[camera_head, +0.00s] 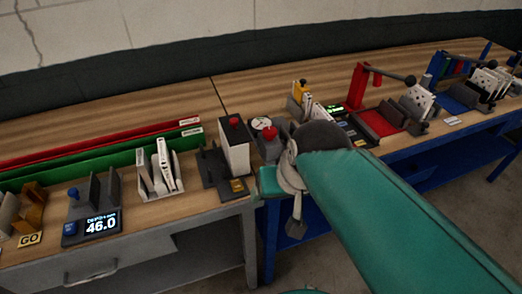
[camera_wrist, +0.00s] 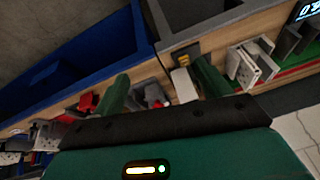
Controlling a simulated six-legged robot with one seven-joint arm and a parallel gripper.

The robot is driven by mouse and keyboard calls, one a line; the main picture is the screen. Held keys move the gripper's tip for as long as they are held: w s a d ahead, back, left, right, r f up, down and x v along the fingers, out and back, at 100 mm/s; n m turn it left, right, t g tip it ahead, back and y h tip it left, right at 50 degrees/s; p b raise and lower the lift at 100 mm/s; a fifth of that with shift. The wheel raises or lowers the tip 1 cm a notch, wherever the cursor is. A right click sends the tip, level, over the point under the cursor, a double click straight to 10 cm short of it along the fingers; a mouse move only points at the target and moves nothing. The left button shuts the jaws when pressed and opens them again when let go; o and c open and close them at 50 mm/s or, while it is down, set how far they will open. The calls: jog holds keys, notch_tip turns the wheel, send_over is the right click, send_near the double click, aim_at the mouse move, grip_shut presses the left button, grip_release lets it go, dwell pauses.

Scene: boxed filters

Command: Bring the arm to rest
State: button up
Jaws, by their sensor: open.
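My teal arm (camera_head: 390,205) reaches from the lower right of the head view to the front edge of the benches. My gripper (camera_wrist: 162,84) shows two green fingers spread apart in the wrist view, with no object clearly held between them. In the head view the wrist hides part of the gripper and the bench behind it. A white box with a red knob (camera_head: 235,147) stands upright just left of the wrist. The grey device with a red button (camera_head: 268,138) is close behind the wrist, partly covered.
Green and red long trays (camera_head: 110,152) lie on the left bench, behind a display reading 46.0 (camera_head: 101,224) and a rack of white filters (camera_head: 160,170). A red press stand (camera_head: 375,105) and white filter boxes (camera_head: 418,102) are to the right. Floor (camera_head: 335,262) is open in front.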

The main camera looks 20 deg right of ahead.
notch_tip(320, 180, up, 2)
jog(key=shift+a+r+n+t+h, duration=0.1)
jog(key=shift+n+t+h, duration=0.35)
jog(key=shift+n, duration=0.45)
jog(key=shift+s, duration=0.1)
jog(key=c, duration=0.4)
